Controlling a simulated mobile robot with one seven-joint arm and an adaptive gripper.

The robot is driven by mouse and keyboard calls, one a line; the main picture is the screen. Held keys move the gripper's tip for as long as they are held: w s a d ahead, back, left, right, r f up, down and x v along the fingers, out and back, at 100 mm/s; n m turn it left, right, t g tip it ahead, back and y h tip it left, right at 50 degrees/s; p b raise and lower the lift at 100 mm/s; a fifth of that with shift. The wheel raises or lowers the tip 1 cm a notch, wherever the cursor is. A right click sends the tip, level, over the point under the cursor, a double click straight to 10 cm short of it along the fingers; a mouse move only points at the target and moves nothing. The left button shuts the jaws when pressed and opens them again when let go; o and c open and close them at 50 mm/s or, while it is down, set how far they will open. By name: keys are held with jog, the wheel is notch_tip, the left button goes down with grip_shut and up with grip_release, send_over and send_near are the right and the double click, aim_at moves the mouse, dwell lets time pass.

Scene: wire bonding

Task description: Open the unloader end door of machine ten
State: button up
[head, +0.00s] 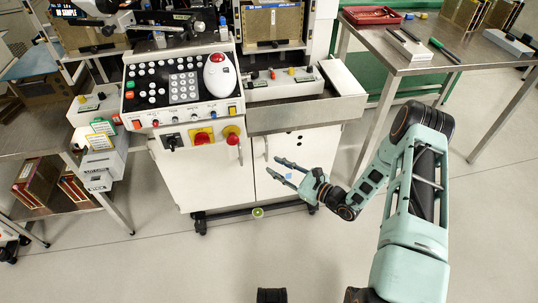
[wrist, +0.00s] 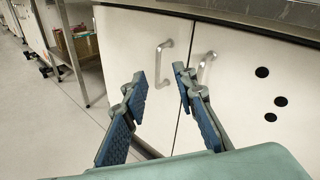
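The machine's white cabinet has two lower doors side by side. The left door (head: 204,181) and the right door (head: 315,150) both look shut. In the wrist view, the left door (wrist: 125,45) has a metal bar handle (wrist: 162,62), and the right door (wrist: 240,105), with several black holes, has its own handle (wrist: 207,66). My gripper (head: 274,166) is open and empty in front of the doors near the seam. In the wrist view, my gripper (wrist: 158,76) has its right fingertip between the two handles; the left door's handle shows between the fingers. No contact is visible.
Above the doors are a control panel (head: 180,85) with a red trackball and a metal ledge (head: 300,115). A steel table (head: 440,60) stands at the right and a shelf bench (head: 40,140) at the left. The floor (head: 200,260) in front is clear.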

aim_at(267, 151)
jog(key=w+f+m+t+h+b, duration=0.2)
jog(key=w+f+m+t+h, duration=0.3)
jog(key=m, duration=0.4)
jog(key=shift+t, duration=0.6)
jog(key=x, duration=0.3)
jog(key=b+x, duration=0.1)
jog(key=x, duration=0.2)
jog(key=f+b+x, duration=0.1)
jog(key=x, duration=0.2)
jog(key=shift+a, duration=0.3)
jog(key=shift+r, duration=0.1)
grip_shut()
